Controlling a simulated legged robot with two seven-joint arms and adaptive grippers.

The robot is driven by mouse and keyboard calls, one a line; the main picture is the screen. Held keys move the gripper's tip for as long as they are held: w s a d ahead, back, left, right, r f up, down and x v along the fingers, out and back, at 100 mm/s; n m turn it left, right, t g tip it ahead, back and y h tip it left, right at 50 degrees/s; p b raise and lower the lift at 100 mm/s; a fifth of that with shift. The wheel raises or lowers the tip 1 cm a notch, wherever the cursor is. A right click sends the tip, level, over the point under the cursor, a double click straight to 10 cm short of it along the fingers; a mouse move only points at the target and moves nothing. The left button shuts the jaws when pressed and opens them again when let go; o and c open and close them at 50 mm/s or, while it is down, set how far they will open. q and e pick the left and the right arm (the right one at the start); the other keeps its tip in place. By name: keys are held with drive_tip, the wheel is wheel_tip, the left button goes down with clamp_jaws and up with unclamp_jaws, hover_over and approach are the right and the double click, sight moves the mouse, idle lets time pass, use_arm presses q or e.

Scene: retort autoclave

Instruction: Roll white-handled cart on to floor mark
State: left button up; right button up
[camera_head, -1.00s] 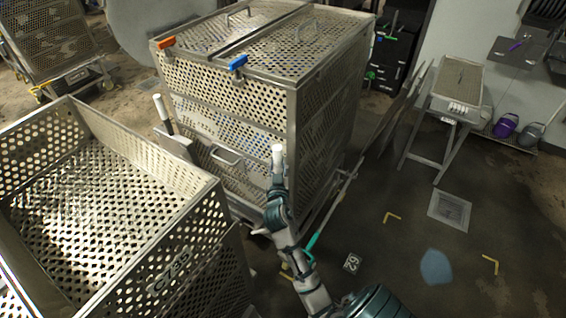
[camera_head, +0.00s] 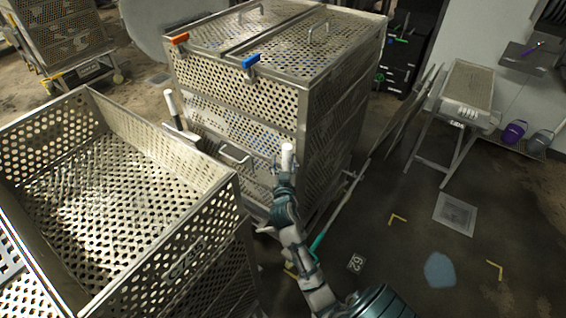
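The white-handled cart (camera_head: 235,108) is a tall, lidded box of perforated metal at the centre. Its left white handle (camera_head: 171,103) stands free, with no gripper on it. Its right white handle (camera_head: 287,156) sticks up above my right gripper (camera_head: 285,180), whose fingers appear closed around the handle's lower part. The gripper hides that part of the handle. Yellow corner marks (camera_head: 398,219) lie on the dark floor to the right of the cart, with another corner (camera_head: 494,270) farther right. A small numbered floor plate (camera_head: 355,263) lies near my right arm. My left gripper is not in view.
An open perforated basket (camera_head: 190,247) stands close at the left front. A narrow steel stand (camera_head: 467,88) is at the upper right, beside the wall. A floor drain (camera_head: 456,213) and a bluish patch (camera_head: 439,269) lie on otherwise open floor at the right.

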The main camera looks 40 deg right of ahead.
drive_tip(key=shift+s+a+f, duration=0.1)
drive_tip(key=shift+s+a, duration=0.1)
drive_tip(key=shift+s, duration=0.1)
drive_tip(key=v, duration=1.1)
drive_tip(key=shift+a, duration=0.2)
drive_tip(key=shift+d+f, duration=0.1)
